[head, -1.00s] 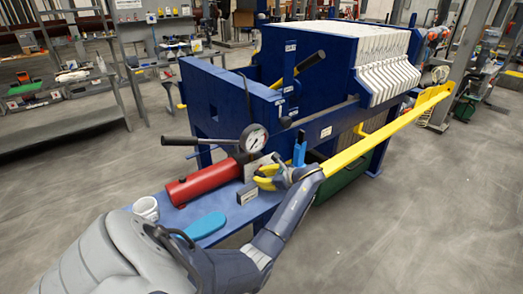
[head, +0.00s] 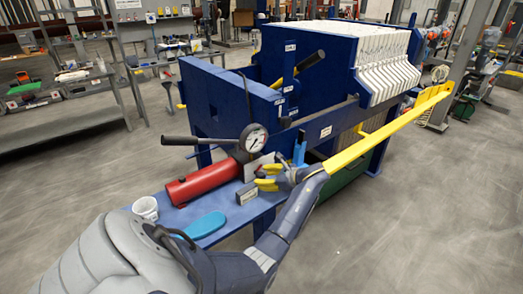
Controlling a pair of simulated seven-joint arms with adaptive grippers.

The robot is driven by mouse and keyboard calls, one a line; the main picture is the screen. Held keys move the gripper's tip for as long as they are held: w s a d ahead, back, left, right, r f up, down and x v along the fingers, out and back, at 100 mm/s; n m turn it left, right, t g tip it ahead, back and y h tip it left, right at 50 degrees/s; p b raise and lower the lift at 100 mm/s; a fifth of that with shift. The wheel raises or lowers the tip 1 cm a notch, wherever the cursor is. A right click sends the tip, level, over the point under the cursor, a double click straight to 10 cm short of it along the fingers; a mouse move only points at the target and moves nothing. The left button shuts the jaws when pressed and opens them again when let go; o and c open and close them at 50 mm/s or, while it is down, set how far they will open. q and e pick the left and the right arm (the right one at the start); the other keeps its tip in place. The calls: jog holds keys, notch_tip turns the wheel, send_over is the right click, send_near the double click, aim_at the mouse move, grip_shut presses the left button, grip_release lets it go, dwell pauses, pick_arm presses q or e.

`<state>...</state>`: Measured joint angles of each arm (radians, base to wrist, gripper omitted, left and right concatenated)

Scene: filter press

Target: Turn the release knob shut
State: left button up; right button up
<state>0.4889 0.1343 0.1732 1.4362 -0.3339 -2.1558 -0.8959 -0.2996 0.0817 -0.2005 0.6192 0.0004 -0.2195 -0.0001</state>
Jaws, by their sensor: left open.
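My left gripper (head: 264,177) reaches in over the blue bench at the near end of the press, its yellow fingers parted. It points left, toward the red hydraulic cylinder (head: 203,184) and the pale block at that cylinder's right end. I cannot make out the release knob; it is too small to tell or hidden around the gripper fingers. I see nothing held between the fingers. A round pressure gauge (head: 254,138) stands above the cylinder, with a dark-handled pump lever (head: 198,141) to its left. My right gripper is not in view.
A white cup (head: 146,208) and a light-blue flat item (head: 200,227) lie on the blue bench (head: 180,216). A small labelled block (head: 246,194) sits just below the gripper. A yellow bar (head: 385,133) runs along the press's right side.

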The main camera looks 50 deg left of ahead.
pick_arm(q)
jog(key=v, duration=1)
jog(key=shift+d+r, duration=0.1)
jog(key=shift+d, duration=0.05)
jog(key=shift+w, duration=0.1)
jog(key=shift+c, duration=0.3)
